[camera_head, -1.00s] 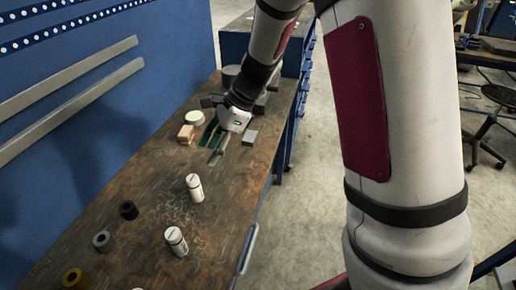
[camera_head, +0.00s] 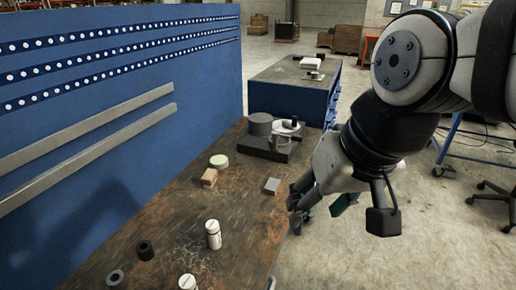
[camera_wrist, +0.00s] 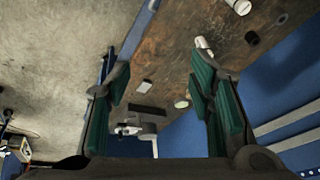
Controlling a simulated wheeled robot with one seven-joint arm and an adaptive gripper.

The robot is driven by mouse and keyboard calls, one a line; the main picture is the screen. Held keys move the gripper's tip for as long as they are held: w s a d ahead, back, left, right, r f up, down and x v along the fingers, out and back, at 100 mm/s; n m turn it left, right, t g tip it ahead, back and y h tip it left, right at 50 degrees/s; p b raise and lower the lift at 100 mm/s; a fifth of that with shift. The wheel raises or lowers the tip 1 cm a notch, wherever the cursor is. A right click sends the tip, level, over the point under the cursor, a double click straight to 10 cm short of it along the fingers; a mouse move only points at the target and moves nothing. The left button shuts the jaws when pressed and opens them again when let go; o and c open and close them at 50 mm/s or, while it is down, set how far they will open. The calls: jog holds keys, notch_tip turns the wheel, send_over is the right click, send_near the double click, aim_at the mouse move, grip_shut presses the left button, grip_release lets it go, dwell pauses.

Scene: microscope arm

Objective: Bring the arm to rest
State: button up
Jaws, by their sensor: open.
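My gripper (camera_head: 318,200) is in the air by the right edge of the workbench (camera_head: 180,232) in the head view. Its fingers are apart, with a green pad showing on one of them. The wrist view shows both green-padded fingers spread, with nothing held in the gap (camera_wrist: 155,75). Through the gap I see the bench top, a small grey block and a dark device. My arm comes in from the upper right of the head view and its wrist hides part of the floor.
The bench holds a grey block (camera_head: 272,186), a tan block (camera_head: 209,177), a round pale-topped container (camera_head: 219,161), white bottles (camera_head: 213,234), dark rings (camera_head: 145,250) and a dark-based device (camera_head: 266,148). A blue panel (camera_head: 120,110) borders the left. Open floor lies to the right.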

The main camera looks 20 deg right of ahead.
jog(key=shift+s+d+r+n+t+h, duration=0.1)
jog(key=shift+s+d+n+t+h, duration=0.1)
jog(key=shift+s+d+n, duration=0.3)
jog(key=shift+s+d+r+n+t+h, duration=0.1)
jog(key=shift+s+d+n+t+h, duration=0.15)
jog(key=shift+s, duration=0.35)
jog(key=shift+c, duration=0.5)
dwell(0.3)
